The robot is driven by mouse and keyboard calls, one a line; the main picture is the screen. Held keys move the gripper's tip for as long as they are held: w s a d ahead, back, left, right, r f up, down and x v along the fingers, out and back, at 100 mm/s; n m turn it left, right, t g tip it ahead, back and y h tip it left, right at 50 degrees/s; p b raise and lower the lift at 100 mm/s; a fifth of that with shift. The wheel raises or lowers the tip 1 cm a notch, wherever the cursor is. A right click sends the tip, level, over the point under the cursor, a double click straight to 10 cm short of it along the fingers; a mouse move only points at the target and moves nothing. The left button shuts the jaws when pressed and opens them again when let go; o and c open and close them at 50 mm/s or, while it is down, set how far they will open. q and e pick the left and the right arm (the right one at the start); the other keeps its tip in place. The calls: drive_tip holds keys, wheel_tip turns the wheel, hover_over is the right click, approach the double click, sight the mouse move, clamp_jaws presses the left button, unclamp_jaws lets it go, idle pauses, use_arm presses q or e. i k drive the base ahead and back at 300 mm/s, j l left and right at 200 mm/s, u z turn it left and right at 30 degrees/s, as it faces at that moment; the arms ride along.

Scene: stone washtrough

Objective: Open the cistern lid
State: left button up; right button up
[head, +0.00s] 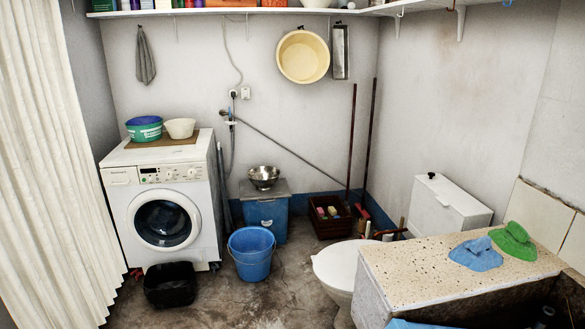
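The white toilet cistern (440,215) stands against the right wall, behind the toilet. Its flat white lid (455,192) lies on top and looks closed, with a small dark button near its far left end. The toilet bowl (338,264) is in front of it, partly hidden by the stone washtrough. Neither of my grippers shows in the head view.
A blue bucket (252,256), black tub (170,286) and washing machine (165,200) stand left. Some bare floor lies between bucket and toilet.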

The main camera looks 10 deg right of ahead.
sight(451, 195)
drive_tip(key=i+u, duration=0.1)
drive_tip(key=i, duration=1.3)
drive_tip(key=i+u, duration=0.25)
drive_tip(key=i, duration=0.55)
drive_tip(key=i+l+u, duration=0.25)
drive_tip(key=i, duration=0.55)
drive_tip(key=j+z, duration=0.1)
drive_tip(key=z, duration=3.9)
